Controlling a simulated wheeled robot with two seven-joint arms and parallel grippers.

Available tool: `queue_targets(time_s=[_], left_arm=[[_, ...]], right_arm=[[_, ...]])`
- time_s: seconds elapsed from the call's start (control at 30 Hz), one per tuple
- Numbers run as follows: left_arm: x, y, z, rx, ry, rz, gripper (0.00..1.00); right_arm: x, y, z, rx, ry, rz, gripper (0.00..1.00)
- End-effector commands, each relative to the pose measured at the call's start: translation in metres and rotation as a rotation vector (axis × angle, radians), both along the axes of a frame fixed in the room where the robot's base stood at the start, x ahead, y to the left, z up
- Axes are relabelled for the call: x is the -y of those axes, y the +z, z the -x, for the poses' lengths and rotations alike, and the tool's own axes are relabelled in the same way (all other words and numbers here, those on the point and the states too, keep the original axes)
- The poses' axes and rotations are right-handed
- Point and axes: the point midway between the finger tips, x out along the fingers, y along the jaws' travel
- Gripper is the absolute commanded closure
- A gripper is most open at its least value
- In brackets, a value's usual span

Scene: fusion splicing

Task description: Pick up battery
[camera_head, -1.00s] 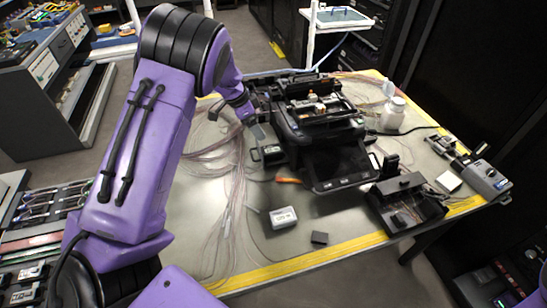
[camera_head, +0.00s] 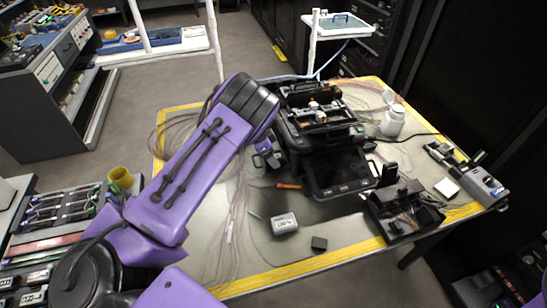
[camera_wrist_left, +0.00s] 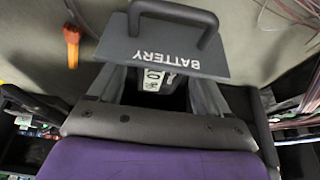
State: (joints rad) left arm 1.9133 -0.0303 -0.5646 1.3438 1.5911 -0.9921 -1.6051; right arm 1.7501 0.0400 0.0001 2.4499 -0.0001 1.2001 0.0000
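The battery is a dark block with a panel lettered BATTERY and a loop handle; this panel (camera_wrist_left: 160,50) fills the top middle of the left wrist view. In the head view the battery (camera_head: 274,159) sits on the table at the left side of the black splicer (camera_head: 318,125), partly behind my arm. My left gripper (camera_wrist_left: 155,85) is at the battery, its grey fingers spread apart on either side of a dark part with a white label. The panel hides the fingertips, and I cannot tell whether they touch the battery. My right gripper is not in view.
An orange-handled tool (camera_head: 288,186), a white-labelled box (camera_head: 284,223) and a small black block (camera_head: 319,243) lie in front. A black tray unit (camera_head: 400,210) and white bottle (camera_head: 392,121) are at the right. Loose fibres (camera_head: 235,215) cover the left side of the table.

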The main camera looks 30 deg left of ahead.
Motion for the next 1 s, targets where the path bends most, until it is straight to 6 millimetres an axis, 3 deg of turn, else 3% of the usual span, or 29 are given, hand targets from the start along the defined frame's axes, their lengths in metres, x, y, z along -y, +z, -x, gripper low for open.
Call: queue_targets(time_s=[0.03,0.2,0.23,0.47,0.67,1.0], left_arm=[[0.000,0.000,0.000,0.000,0.000,0.000,0.39],[0.000,0.000,0.000,0.000,0.000,0.000,0.94],[0.000,0.001,-0.001,0.001,0.000,0.000,0.99],[0.000,0.002,-0.001,0.001,0.000,0.000,0.99],[-0.001,0.020,-0.002,0.005,-0.001,-0.001,0.99],[0.000,0.105,-0.002,0.010,0.000,0.000,0.99]], right_arm=[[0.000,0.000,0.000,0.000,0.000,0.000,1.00],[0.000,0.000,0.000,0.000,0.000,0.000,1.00],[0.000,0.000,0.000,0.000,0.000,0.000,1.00],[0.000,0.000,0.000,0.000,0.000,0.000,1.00],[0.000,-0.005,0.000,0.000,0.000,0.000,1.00],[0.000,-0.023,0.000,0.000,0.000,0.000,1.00]])
